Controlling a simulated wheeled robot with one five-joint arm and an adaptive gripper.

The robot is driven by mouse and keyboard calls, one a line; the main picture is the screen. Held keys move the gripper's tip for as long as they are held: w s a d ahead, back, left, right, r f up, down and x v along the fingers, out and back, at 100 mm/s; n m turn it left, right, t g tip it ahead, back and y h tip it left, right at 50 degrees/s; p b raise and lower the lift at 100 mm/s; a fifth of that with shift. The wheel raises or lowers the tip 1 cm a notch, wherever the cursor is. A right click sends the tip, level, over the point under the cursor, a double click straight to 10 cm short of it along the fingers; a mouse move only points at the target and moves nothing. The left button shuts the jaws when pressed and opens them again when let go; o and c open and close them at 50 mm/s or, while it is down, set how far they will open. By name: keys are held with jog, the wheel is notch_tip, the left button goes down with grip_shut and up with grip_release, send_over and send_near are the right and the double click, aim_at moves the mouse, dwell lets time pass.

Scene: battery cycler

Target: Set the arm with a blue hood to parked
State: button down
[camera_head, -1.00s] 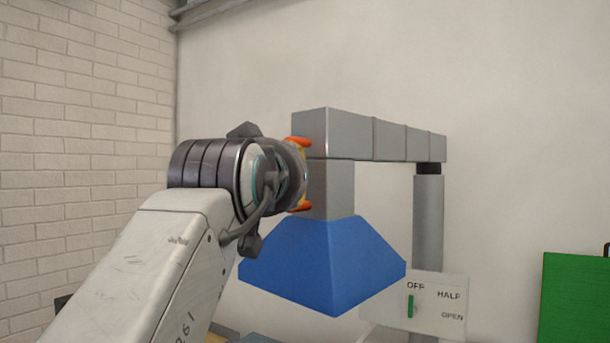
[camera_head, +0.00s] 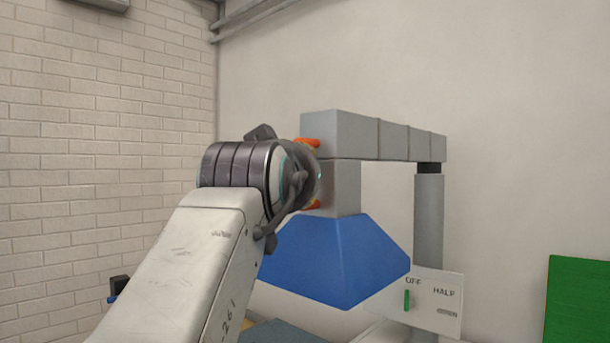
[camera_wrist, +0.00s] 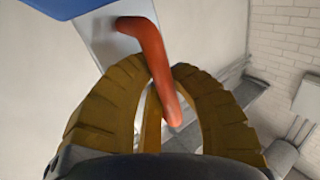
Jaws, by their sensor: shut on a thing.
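The grey jointed arm (camera_head: 355,137) reaches left from the top of a grey post (camera_head: 428,215). A blue hood (camera_head: 345,262) hangs under its left end on a grey block (camera_head: 343,187). An orange handle (camera_head: 308,143) sits at that left end, partly hidden by my wrist. In the wrist view the handle (camera_wrist: 152,55) is a bent orange bar, with the blue hood (camera_wrist: 72,5) at the top left. My gripper's ribbed yellow fingers (camera_wrist: 160,75) are shut on the handle. In the head view my wrist covers most of the fingers.
A white panel (camera_head: 447,303) marked OFF, HALF and a third word, with a green lever (camera_head: 407,300), stands below right of the hood. A green board (camera_head: 580,300) is at the far right. A brick wall (camera_head: 100,190) is on the left.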

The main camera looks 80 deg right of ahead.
jog(key=shift+w+f, duration=0.1)
jog(key=shift+f, duration=0.05)
jog(key=c, duration=1.3)
grip_release()
jog(key=shift+w+a, duration=0.15)
jog(key=shift+a, duration=0.05)
jog(key=shift+a, duration=0.15)
jog(key=s+a, duration=0.1)
jog(key=a, duration=1)
jog(key=shift+a, duration=0.35)
